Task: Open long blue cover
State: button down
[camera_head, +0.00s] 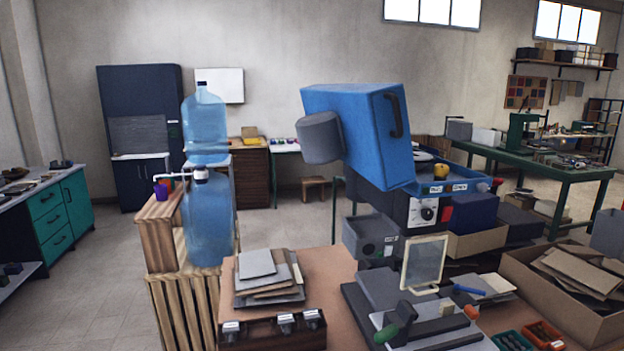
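The long blue cover (352,122) is a big box-like hood right of the middle. It is tilted, with its lower right corner reaching down near the machine base. A black handle (394,115) is on its right-hand face. A grey cylinder (320,138) sticks out at its left side. My gripper is not in view.
A workbench (325,262) in front carries stacked grey sheets (270,276), a clamp fixture (420,312) and a cardboard box (570,300). A water bottle (209,220) on a wooden stand is at left. Floor (95,285) is clear further left.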

aim_at(364, 126)
jog(key=i+j, duration=0.1)
jog(key=j, duration=0.75)
jog(key=i+j, duration=0.15)
jog(key=j, duration=0.3)
jog(key=j+z, duration=0.1)
jog(key=u, duration=0.1)
